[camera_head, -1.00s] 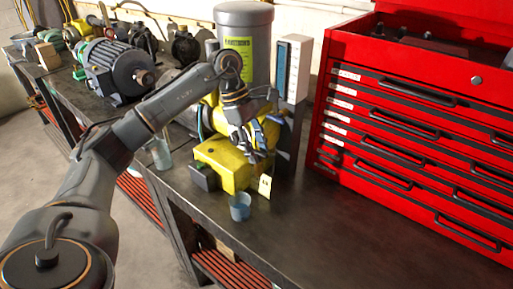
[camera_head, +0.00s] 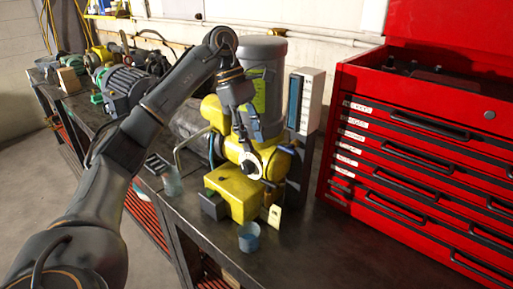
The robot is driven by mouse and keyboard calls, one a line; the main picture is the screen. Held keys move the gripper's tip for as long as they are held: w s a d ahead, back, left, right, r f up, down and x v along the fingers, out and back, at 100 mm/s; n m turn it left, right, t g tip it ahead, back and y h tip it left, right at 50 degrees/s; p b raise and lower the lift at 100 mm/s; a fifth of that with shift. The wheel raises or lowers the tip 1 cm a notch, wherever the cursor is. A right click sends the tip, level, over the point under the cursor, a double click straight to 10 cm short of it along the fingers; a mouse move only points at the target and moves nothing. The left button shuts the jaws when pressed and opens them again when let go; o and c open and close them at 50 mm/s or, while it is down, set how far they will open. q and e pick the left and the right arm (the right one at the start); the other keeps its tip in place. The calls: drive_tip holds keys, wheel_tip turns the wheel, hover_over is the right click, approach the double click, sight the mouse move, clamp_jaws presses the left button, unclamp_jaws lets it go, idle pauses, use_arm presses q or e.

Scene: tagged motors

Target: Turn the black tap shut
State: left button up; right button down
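A yellow machine (camera_head: 238,190) stands on the dark bench, with a pale tag (camera_head: 275,216) hanging at its front. My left arm reaches over it from the left and bends down. My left gripper (camera_head: 252,155) points down at the upper part of the yellow machine, close to it or touching it; I cannot tell which. Its fingers blend with the dark parts there, so their opening is unclear. I cannot pick out the black tap for sure; it may be among the dark parts by the gripper. My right gripper is not in view.
A grey drum (camera_head: 262,85) and a white upright box (camera_head: 305,100) stand behind. A red tool chest (camera_head: 420,150) fills the right. The front right bench is clear.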

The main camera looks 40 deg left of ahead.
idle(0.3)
use_arm(q)
drive_tip(key=y+b, duration=0.4)
drive_tip(key=y, duration=0.1)
hover_over(269, 186)
drive_tip(key=f, duration=0.4)
drive_tip(key=f+p, duration=0.1)
drive_tip(key=f, duration=0.6)
drive_tip(key=shift+w+a+f, duration=0.2)
drive_tip(key=shift+w+f, duration=0.1)
clamp_jaws()
